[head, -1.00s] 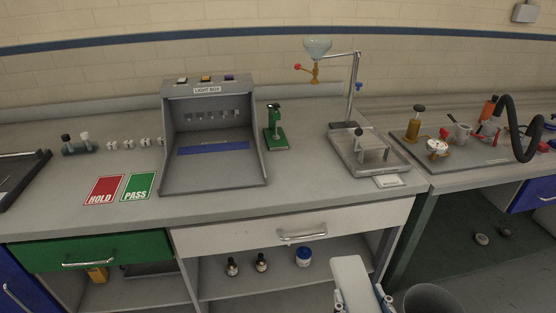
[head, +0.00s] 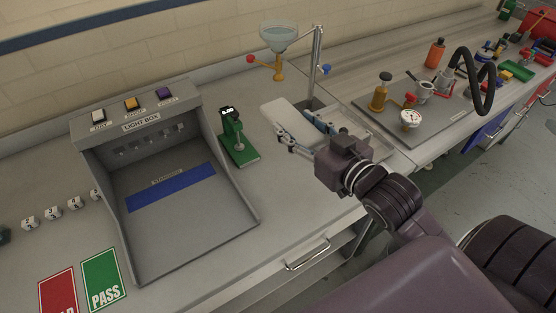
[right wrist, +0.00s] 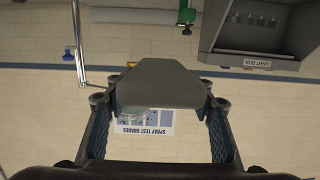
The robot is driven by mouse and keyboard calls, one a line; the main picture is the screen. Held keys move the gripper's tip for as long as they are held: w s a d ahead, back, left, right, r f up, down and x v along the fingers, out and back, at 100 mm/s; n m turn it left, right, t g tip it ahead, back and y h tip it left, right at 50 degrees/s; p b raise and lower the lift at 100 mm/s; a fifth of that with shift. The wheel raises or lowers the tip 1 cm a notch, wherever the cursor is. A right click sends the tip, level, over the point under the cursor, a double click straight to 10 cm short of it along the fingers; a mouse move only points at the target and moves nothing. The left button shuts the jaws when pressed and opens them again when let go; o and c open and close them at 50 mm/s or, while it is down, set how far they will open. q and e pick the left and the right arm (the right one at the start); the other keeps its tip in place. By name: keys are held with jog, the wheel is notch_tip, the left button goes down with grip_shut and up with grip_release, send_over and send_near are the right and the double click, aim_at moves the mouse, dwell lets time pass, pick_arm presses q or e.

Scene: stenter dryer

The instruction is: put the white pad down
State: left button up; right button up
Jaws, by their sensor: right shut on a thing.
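My right gripper (head: 299,130) is shut on the white pad (head: 284,112), in front of the spray stand (head: 315,65) with its glass funnel. In the head view the pad is over the counter, between the green device (head: 238,138) and the metal tray (head: 386,143). Whether it touches anything below cannot be told. In the right wrist view the pad (right wrist: 160,83) looks grey and sits between the two fingers (right wrist: 160,105). The gripper and arm hide part of the tray. My left gripper is not in view.
The light box (head: 180,215) stands left of the green device. Bare counter (head: 290,200) lies in front of the gripper.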

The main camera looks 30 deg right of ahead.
notch_tip(320, 180, down, 6)
jog(key=b, duration=0.5)
send_over(294, 186)
notch_tip(294, 186, down, 9)
jog(key=shift+s+r, duration=0.1)
jog(key=shift+s, duration=0.05)
jog(key=shift+f, duration=0.7)
notch_tip(294, 186, down, 3)
jog(key=shift+f, duration=0.1)
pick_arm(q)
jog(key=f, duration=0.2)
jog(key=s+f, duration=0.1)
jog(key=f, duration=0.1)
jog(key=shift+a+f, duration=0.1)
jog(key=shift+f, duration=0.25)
pick_arm(e)
jog(key=shift+f, duration=0.1)
jog(key=o, duration=0.9)
